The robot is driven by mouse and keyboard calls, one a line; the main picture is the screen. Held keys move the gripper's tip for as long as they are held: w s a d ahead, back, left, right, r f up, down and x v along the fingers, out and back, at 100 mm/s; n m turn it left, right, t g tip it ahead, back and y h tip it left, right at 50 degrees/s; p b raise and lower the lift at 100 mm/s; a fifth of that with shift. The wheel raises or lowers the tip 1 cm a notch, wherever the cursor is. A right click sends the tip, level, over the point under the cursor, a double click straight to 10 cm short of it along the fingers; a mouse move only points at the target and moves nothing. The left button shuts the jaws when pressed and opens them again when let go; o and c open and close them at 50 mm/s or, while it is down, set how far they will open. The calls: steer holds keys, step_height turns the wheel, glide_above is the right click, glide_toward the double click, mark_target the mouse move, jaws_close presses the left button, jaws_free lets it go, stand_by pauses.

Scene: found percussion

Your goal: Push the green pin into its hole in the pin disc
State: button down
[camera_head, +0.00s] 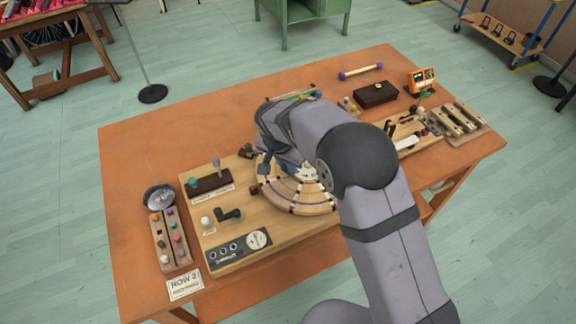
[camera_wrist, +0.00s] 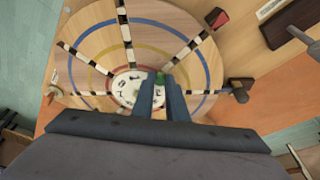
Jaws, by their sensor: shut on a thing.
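My gripper (camera_wrist: 159,88) is shut on the green pin (camera_wrist: 160,77). Only a small green part of the pin shows between the fingertips in the wrist view. The round wooden pin disc (camera_wrist: 100,42) lies beyond the fingers, with yellow and blue rings and black-and-white radial strips. The fingertips appear over the disc near its pale centre. I cannot tell whether the pin touches the disc or how far it is from a hole. In the head view the disc (camera_head: 290,198) is partly covered by my arm, which also hides the pin.
A wooden rack (camera_head: 160,238) with several coloured pins and a dark bowl (camera_head: 159,198) stand at the left. A dark block (camera_head: 208,183) and a crank (camera_head: 229,215) sit beside the disc. Wooden bars (camera_head: 465,115) lie at the right. The table's back left is clear.

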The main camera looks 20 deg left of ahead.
steer(key=c, duration=1.7)
jaws_free()
steer(key=shift+o, duration=0.2)
steer(key=b+v, duration=0.2)
steer(key=v, duration=0.5)
steer(key=shift+r, duration=0.2)
steer(key=s+d+f+n+g, duration=0.1)
steer(key=s+d, duration=0.3)
steer(key=d, duration=1)
steer(key=s+d+g, duration=0.2)
steer(key=s+d, duration=0.2)
steer(key=d, duration=1)
steer(key=s+d+f+n, duration=0.1)
steer(key=s+d+f, duration=0.1)
steer(key=s+d, duration=0.4)
steer(key=s, duration=0.4)
steer(key=shift+f+y, duration=0.2)
steer(key=shift+y, duration=0.1)
